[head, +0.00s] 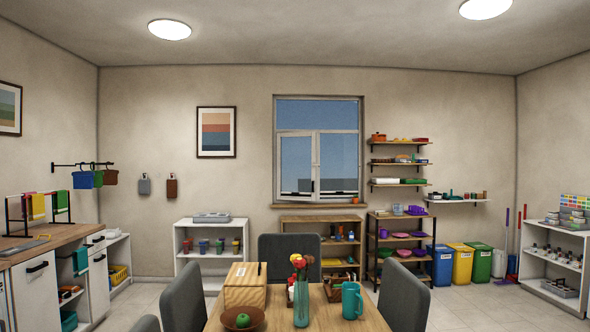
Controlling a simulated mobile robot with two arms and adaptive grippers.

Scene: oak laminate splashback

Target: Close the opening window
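The window (318,97) is in the far wall, with a light frame, a wide upper pane and two lower panes. Its left lower sash (296,133) looks swung a little into the room, its edge near the middle of the window standing slightly off the frame. The exact gap is too small to tell. The right lower pane (338,155) appears flush with the frame. Neither of my grippers shows in the head view.
A table (265,320) with a wooden box (245,287), flower vase (301,295), teal mug (351,300) and bowl (243,319) stands in front, with several grey chairs (290,250) around it. A low wooden shelf (322,219) stands below the window. Floor shows at right (480,305).

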